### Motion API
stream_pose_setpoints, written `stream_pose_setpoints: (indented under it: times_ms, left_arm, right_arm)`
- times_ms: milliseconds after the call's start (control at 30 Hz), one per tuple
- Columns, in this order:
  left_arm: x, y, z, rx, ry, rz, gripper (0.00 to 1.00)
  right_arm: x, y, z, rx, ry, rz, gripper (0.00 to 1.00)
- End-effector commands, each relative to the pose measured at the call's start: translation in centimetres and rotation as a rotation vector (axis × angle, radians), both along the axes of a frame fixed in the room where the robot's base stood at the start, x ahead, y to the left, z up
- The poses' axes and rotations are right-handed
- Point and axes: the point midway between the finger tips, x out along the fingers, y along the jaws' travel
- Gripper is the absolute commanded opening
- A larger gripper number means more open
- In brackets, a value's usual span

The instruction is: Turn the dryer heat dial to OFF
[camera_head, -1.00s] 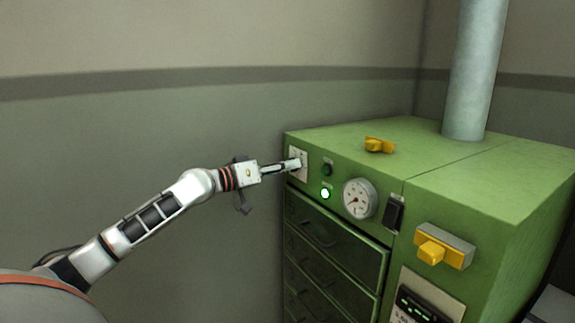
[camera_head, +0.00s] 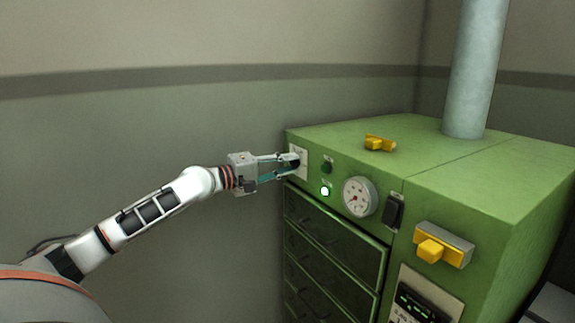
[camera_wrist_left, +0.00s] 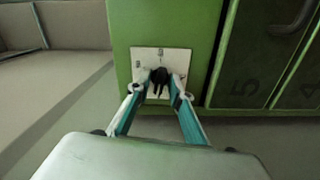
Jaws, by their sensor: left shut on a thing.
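The heat dial is a black knob (camera_wrist_left: 158,78) on a square white plate (camera_wrist_left: 147,57) with small marks around it. The plate (camera_head: 302,166) is at the left end of the green dryer's (camera_head: 420,220) front panel. My left gripper (camera_head: 291,162) comes in from the left and is shut on the dial. In the left wrist view the two fingers (camera_wrist_left: 160,88) stand on either side of the knob. The fingers partly cover the plate, and the marks are too small to read. My right gripper is not in view.
A lit green lamp (camera_head: 325,191), a round gauge (camera_head: 359,197) and a black switch (camera_head: 394,211) are right of the dial. Dark drawers (camera_head: 335,240) lie below. A yellow part (camera_head: 379,143) is on top, near a grey pipe (camera_head: 473,70). The space left of the dryer is clear.

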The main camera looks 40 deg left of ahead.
Motion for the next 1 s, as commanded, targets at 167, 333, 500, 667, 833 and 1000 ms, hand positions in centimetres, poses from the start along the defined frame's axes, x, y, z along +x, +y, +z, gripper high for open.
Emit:
stream_pose_setpoints:
  times_ms: [167, 333, 500, 667, 833, 1000]
  left_arm:
    - [0.01, -0.01, -0.05, -0.092, 0.039, 0.000, 0.00]
    - [0.00, -0.01, -0.02, -0.147, 0.061, 0.000, 0.00]
    - [0.00, 0.00, -0.02, -0.173, 0.072, 0.000, 0.00]
    - [0.00, 0.00, -0.01, -0.179, 0.074, 0.000, 0.00]
    - [0.00, 0.00, -0.01, -0.180, 0.075, 0.000, 0.00]
    - [0.00, 0.01, 0.00, -0.179, 0.074, 0.000, 0.26]
  right_arm:
    - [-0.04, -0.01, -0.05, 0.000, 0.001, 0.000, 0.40]
    - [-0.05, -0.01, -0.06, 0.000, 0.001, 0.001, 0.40]
    - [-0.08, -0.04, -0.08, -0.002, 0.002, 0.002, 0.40]
    - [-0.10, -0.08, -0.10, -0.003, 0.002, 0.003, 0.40]
    - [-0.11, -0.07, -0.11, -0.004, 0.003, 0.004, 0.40]
    - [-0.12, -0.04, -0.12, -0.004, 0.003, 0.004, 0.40]
